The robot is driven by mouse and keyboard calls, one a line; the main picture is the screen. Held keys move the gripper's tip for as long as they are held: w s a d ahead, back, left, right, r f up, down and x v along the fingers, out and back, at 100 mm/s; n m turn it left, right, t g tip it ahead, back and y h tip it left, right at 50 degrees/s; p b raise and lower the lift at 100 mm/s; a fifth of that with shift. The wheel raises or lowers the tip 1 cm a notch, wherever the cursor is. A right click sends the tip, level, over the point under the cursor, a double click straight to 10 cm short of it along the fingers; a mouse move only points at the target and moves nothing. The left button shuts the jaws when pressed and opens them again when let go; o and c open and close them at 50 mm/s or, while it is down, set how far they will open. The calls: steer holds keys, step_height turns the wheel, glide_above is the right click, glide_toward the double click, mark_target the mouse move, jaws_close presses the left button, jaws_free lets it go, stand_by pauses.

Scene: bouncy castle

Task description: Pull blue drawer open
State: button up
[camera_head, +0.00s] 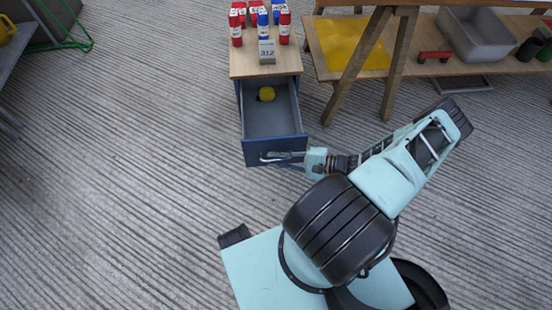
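The blue drawer (274,152) is part of a small cabinet with a wooden top (246,65). It stands well out from the cabinet, and its grey inside shows. A yellow object (267,94) lies in it near the back.
Several red and blue bottles (264,24) and a card marked 312 (267,51) stand on the cabinet top. A wooden table (401,61) with a yellow sheet (352,44) and a grey tub (478,38) is at right. The ribbed floor (130,170) is clear at left.

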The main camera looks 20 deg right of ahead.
steer(key=v, duration=1.2)
